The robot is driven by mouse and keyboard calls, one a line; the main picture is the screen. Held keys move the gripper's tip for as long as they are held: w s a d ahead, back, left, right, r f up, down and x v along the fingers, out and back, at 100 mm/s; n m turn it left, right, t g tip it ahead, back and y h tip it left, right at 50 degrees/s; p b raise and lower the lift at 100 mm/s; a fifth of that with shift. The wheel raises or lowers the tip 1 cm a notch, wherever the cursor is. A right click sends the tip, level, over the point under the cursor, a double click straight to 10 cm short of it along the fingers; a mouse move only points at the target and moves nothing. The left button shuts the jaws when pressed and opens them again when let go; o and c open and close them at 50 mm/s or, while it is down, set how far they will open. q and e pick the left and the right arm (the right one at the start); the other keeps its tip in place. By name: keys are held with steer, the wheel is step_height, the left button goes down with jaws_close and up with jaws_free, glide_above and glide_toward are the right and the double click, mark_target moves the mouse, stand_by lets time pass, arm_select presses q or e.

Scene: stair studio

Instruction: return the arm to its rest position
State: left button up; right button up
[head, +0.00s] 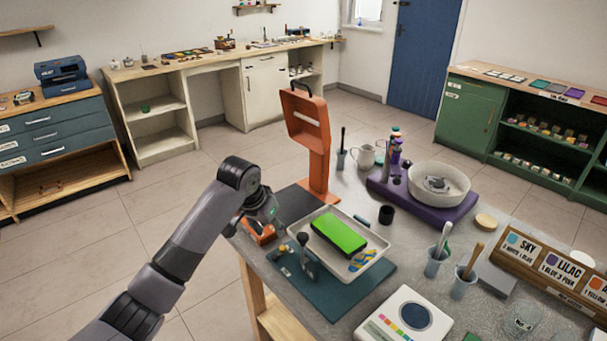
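My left arm (190,240) reaches in from the lower left and bends down at the wrist above the near left corner of the grey worktable. My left gripper (264,212) is beside the left edge of a white tray (372,272). Its fingers are small and partly hidden, so I cannot tell whether they are open or shut, or whether they hold anything. An orange object (261,235) shows just below it; I cannot tell if they touch. My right gripper is out of view.
The tray holds a bright green block (338,234) and stands on a teal mat (330,298). An orange upright stand (318,150) rises behind it. A dark-knobbed tool (304,250) is at its near left. Cups and a white scale (392,328) stand rightward. Floor on the left is clear.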

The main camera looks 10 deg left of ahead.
arm_select(q)
steer(key=s+d+f, duration=0.2)
steer(key=s+f, duration=0.4)
steer(key=s, duration=0.3)
steer(key=s+d+f, duration=0.3)
steer(key=s+f, duration=0.4)
steer(key=s, duration=0.1)
steer(key=s+a+n+y, duration=0.1)
steer(key=s+a, duration=0.1)
steer(key=s, duration=0.9)
steer(key=s+a, duration=0.3)
steer(key=s, duration=0.7)
step_height(320, 180, down, 24)
steer(key=g, duration=0.2)
steer(key=s+a+f+g, duration=0.1)
steer(key=s+a+f, duration=0.1)
steer(key=s+f, duration=1.6)
steer(key=shift+s+a, duration=0.25)
steer(key=shift+a, duration=0.05)
